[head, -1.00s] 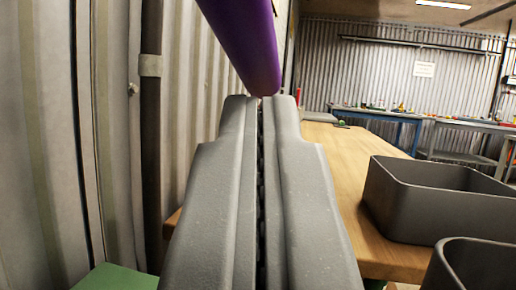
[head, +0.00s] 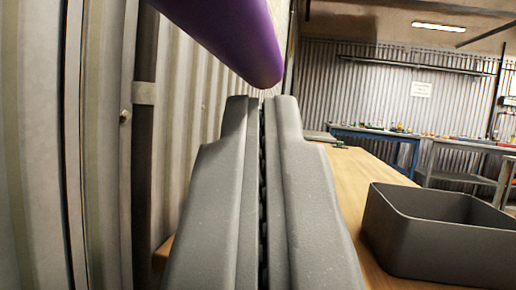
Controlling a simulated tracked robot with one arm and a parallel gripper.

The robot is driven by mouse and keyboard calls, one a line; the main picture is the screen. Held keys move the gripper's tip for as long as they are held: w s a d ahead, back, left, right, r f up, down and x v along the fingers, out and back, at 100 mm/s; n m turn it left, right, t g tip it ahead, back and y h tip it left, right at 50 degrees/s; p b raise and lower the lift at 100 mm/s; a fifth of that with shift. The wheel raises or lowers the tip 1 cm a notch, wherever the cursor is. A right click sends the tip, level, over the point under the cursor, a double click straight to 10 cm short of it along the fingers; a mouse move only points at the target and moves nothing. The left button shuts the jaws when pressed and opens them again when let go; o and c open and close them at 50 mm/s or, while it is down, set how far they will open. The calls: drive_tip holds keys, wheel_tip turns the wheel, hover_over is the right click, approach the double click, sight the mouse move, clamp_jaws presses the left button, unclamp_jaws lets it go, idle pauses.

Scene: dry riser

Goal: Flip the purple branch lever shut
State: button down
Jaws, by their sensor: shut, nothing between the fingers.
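The purple branch lever (head: 230,35) comes down from the top edge of the head view, slanting to the right, and its rounded end hangs just above my fingertips. Its upper part and its mount are out of view. My gripper (head: 262,100) is shut and empty, pointing away from the camera with the fingers side by side. The tips are just below the lever's end in the picture; I cannot tell whether they touch it.
A corrugated metal wall with a dark vertical pipe (head: 143,170) stands close on the left. A wooden table (head: 350,185) with a grey bin (head: 430,245) is on the right. Workbenches (head: 380,135) with small items stand at the far wall.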

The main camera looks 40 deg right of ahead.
drive_tip(key=shift+w, duration=0.1)
drive_tip(key=s+a+f, duration=0.1)
drive_tip(key=s+a, duration=0.3)
drive_tip(key=s, duration=0.3)
drive_tip(key=s+a+f, duration=0.2)
drive_tip(key=s+a, duration=0.2)
drive_tip(key=s, duration=0.3)
drive_tip(key=shift+a+b, duration=0.25)
drive_tip(key=shift+b, duration=0.15)
idle(0.8)
drive_tip(key=shift+r, duration=0.15)
